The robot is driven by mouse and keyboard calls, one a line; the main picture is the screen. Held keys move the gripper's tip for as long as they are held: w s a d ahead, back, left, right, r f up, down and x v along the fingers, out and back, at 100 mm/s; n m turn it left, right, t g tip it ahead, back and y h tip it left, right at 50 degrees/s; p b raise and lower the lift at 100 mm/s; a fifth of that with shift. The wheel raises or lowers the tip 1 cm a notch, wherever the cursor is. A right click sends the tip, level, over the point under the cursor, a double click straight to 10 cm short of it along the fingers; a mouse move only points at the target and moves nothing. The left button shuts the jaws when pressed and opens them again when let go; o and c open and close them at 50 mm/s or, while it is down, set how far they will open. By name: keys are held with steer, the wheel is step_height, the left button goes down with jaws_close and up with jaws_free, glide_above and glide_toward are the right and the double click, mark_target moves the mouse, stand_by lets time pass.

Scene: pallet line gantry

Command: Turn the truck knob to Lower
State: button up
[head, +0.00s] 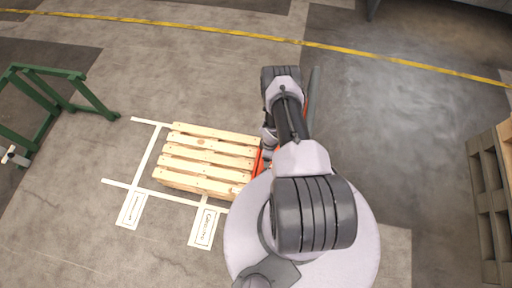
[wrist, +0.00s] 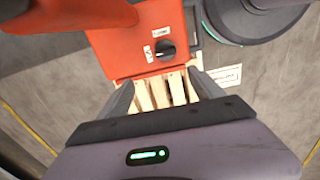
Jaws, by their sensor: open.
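The truck's orange-red control panel (wrist: 125,48) fills the upper middle of the wrist view. A round black knob (wrist: 166,50) sits on it, with a small white label (wrist: 161,32) above and another white label (wrist: 148,53) to its left. The label text is too small to read surely, and I cannot tell the knob's setting. My gripper (wrist: 163,80) is open, its fingers apart and empty, below the knob in the picture and not touching it. In the head view only slivers of the orange truck (head: 257,163) show beside my arm; the knob is hidden there.
A wooden pallet (head: 208,160) lies left of the truck by white floor lines and labels. A green metal frame (head: 48,72) stands at the far left. More pallets (head: 488,205) are at the right edge. A yellow line (head: 230,31) crosses clear floor.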

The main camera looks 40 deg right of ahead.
steer(key=f+b, duration=1.2)
steer(key=s+a+f+b, duration=0.1)
steer(key=f+b, duration=0.4)
steer(key=f, duration=0.2)
steer(key=shift+s+b, duration=0.1)
steer(key=shift+b, duration=0.3)
steer(key=shift+r, duration=0.2)
steer(key=c, duration=1.4)
